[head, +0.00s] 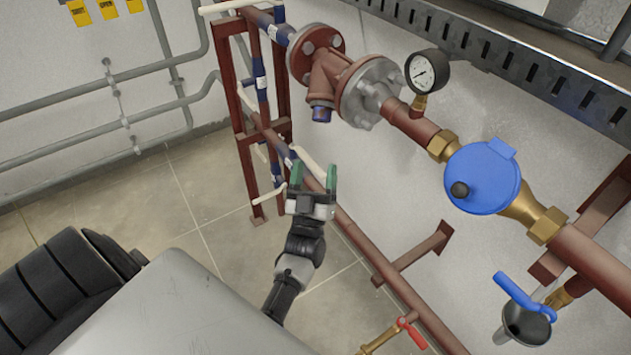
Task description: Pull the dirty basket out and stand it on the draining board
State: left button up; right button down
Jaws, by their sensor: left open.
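My left gripper (313,178) is open, with its two green-lined fingers pointing up the picture. Nothing shows between them. It appears in front of the lower red-brown pipe, below the red-brown flanged fitting (325,76); I cannot tell its distance from either. No basket and no draining board can be made out in this view. My right gripper is not in view.
A red-handled valve (411,333) is at the bottom. A red-brown frame (243,130) stands behind. Tiled floor (185,205) is clear at left.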

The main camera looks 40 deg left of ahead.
aim_at(321, 121)
pick_arm(q)
jog(key=p+x, duration=0.2)
jog(key=x, duration=0.8)
jog(key=shift+w+a+r, duration=0.15)
jog(key=shift+w+r, duration=0.15)
jog(key=shift+r, duration=0.05)
jog(key=c, duration=0.9)
jog(key=shift+s+f, duration=0.1)
jog(key=shift+f, duration=0.1)
jog(key=shift+b+v, duration=0.4)
jog(key=shift+v, duration=1.95)
